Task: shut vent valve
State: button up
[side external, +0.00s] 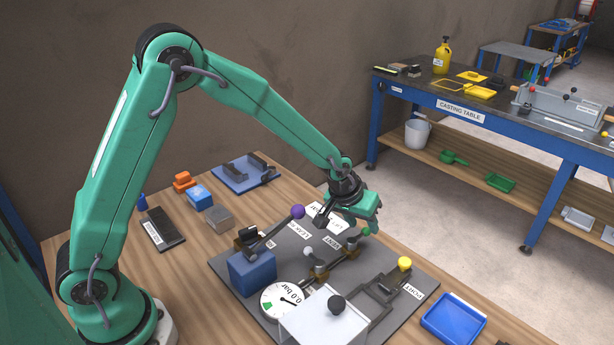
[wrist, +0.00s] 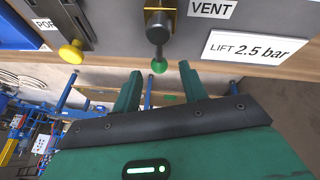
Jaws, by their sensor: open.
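The vent valve has a dark lever (wrist: 158,33) with a green ball knob (wrist: 158,66), beside the VENT label (wrist: 212,9) in the wrist view. The knob also shows in the side view (side external: 366,231), just below my gripper (side external: 364,210). In the wrist view my gripper (wrist: 159,73) is open, one finger on each side of the knob, with visible gaps. The knob appears between the fingertips; I cannot tell the exact depth. The lever points from the valve body toward my gripper.
On the grey panel (side external: 388,328) are a purple-knobbed lever (side external: 298,211), a grey-knobbed lever (side external: 307,252), a gauge (side external: 283,301) reading 0.0 bar and a yellow knob (side external: 404,263). A LIFT 2.5 bar card (wrist: 259,47) lies near the vent valve. A blue tray (side external: 453,318) stands at right.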

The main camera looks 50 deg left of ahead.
jog(key=shift+x, duration=0.95)
grip_shut()
jog(key=shift+d+m, duration=0.1)
jog(key=shift+m, duration=0.2)
jog(key=shift+d+m, duration=0.2)
jog(key=shift+m, duration=0.2)
grip_release()
